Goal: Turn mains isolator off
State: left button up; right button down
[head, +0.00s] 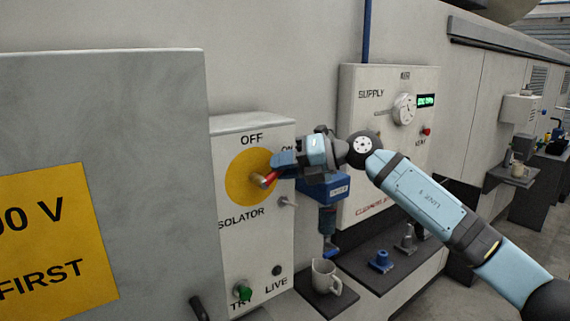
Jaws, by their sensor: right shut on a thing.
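The mains isolator (239,182) is a pale box with a yellow disc and a red handle (267,180) at the disc's centre right. OFF is printed above the disc, and the ON label at the right is partly hidden. My right gripper (275,174) comes in from the right and is shut on the red handle. Its fingers hide part of the handle, so its exact angle is hard to tell. My left gripper is not in view.
A large grey panel with a yellow warning sign (45,245) stands close at the left. Behind my arm is a SUPPLY box (365,120) with a dial. Below, a shelf holds a mug (326,279) and a blue part (381,261). A green button (243,292) sits under the isolator.

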aim_at(264, 179)
jog(key=shift+s+a+r+n+t+h, duration=0.15)
jog(key=shift+r+n+h, duration=0.2)
jog(key=shift+h, duration=0.2)
jog(key=shift+s+a+r+n+t+h, duration=0.15)
jog(key=shift+r+n+h, duration=0.1)
jog(key=shift+n+h, duration=0.25)
jog(key=shift+s+a+r+n+h+b, duration=0.2)
jog(key=shift+a+n+h+b, duration=0.15)
jog(key=shift+h, duration=0.3)
jog(key=a+n+t+h+b, duration=0.1)
jog(key=h+b, duration=0.1)
jog(key=s+a+n+t+h+b, duration=0.1)
jog(key=b, duration=0.1)
jog(key=shift+s+r+h+b, duration=0.15)
jog(key=shift+r+h+b, duration=0.2)
jog(key=shift+h+b, duration=0.05)
jog(key=shift+s+a+r+n+t+h+b, duration=0.1)
jog(key=shift+s+a+n+t+h+b, duration=0.1)
jog(key=shift+n+t+h+b, duration=0.35)
jog(key=c, duration=1.1)
grip_release()
jog(key=shift+o, duration=0.2)
